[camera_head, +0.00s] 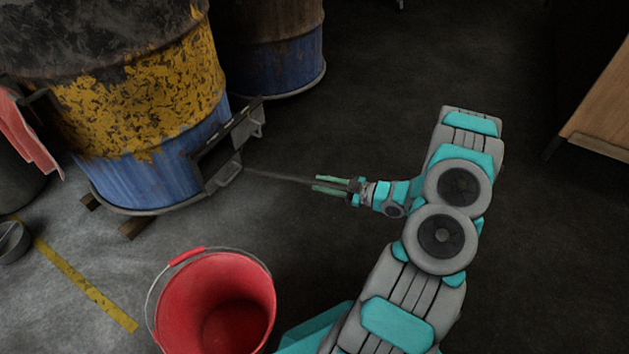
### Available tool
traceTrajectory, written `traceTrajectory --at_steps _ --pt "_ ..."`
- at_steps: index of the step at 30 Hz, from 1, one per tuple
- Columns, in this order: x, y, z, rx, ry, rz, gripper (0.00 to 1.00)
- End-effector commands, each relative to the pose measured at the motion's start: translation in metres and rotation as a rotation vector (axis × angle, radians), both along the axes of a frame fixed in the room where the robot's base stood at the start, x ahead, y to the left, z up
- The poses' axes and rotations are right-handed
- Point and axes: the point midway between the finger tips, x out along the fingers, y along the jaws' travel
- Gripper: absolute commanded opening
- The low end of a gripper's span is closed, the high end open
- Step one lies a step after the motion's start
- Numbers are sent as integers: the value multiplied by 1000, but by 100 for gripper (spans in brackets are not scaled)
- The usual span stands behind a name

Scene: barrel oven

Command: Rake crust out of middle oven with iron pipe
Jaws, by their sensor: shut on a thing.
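The oven is a blue and yellow rusted barrel (150,110) at the upper left, set on wooden blocks. A dark metal-framed opening (226,145) sits low on its right side. My gripper (325,186), with green fingers, is shut on a thin iron pipe (280,177). The pipe points left, and its far end reaches the lower edge of the opening's frame; I cannot tell whether it touches or goes inside. The inside of the oven is dark, and no crust can be made out.
A red bucket (172,296) with a red-gripped handle stands at the bottom, in front of the oven. Another blue and rusty barrel (290,75) stands behind. A wooden table (603,105) is at the right. The dark floor between is clear.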

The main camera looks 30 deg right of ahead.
Motion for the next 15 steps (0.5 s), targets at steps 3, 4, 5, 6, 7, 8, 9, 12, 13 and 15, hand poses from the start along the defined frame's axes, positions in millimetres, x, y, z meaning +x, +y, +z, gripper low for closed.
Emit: traceTrajectory --at_steps 3,4,5,6,7,8,9,12,13,15 --pt "-11 -8 0 0 0 -2 0" --pt "-14 -10 0 0 -1 -2 0" --pt "-16 -11 0 0 0 -1 0" --pt "-20 -14 0 0 -1 -2 0" --pt "-23 -16 0 0 -1 -2 0" --pt "-25 -18 0 0 -1 -2 0" --pt "-29 -21 0 0 0 -3 0" --pt "-38 -26 -1 0 0 -2 0" --pt "-40 -27 -1 -1 0 -1 0" --pt "-45 -30 0 -1 1 0 0"
